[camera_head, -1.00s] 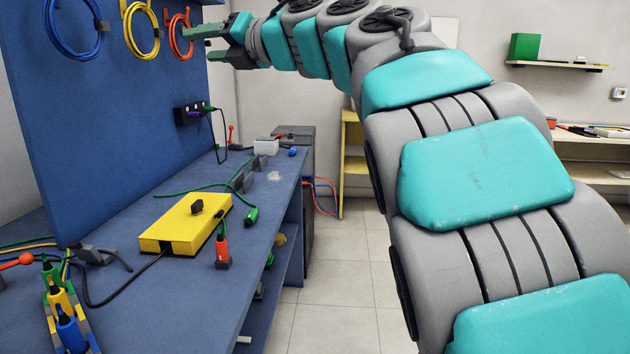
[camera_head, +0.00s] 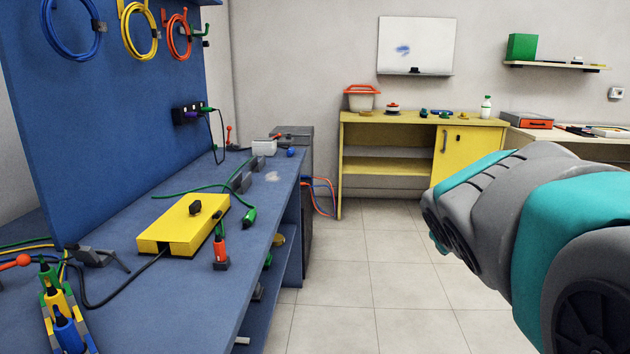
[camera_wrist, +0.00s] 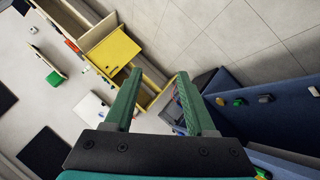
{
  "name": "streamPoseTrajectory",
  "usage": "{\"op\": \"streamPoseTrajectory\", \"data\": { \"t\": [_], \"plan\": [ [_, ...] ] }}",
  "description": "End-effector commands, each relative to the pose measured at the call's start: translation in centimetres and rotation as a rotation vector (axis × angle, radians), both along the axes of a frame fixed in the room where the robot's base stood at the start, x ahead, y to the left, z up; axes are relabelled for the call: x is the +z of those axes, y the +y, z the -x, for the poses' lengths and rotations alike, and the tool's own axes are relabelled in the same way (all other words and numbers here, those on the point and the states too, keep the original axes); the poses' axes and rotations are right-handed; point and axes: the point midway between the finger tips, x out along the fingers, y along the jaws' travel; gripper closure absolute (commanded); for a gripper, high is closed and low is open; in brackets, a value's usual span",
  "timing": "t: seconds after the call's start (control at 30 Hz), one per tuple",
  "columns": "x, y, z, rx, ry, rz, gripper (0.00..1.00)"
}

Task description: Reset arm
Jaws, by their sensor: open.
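My gripper (camera_wrist: 160,92) shows in the wrist view as two green fingers standing apart, with nothing between them. It is open and out of the head view. My teal and grey arm (camera_head: 560,225) fills the lower right of the head view, folded back toward my body. The wrist view is tilted and looks past the fingers at the floor, the yellow cabinet and the blue bench.
A blue workbench (camera_head: 200,290) with a yellow box (camera_head: 184,226) runs along the left, below a blue pegboard (camera_head: 95,130) with coiled cables. A yellow cabinet (camera_head: 455,155) stands against the back wall under a whiteboard (camera_head: 415,42). The tiled floor (camera_head: 370,270) between is clear.

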Motion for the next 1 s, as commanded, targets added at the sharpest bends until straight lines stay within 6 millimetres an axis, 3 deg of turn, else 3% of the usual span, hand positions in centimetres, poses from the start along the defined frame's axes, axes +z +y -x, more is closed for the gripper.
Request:
{"op": "streamPoseTrajectory", "data": {
  "t": [0.1,0.3,0.5,0.6,0.77,1.0],
  "plan": [
    [-6.1,0.5,5.5,-0.095,0.161,-0.125,0.44],
    [-14.6,3.3,16.0,-0.244,0.456,-0.318,0.44],
    [-19.5,7.3,25.8,-0.349,0.725,-0.462,0.44],
    [-20.5,8.7,29.1,-0.379,0.816,-0.502,0.44],
    [-21.0,9.8,31.2,-0.400,0.875,-0.531,0.44],
    [-21.0,9.8,31.2,-0.400,0.875,-0.531,0.44]
  ]
}}
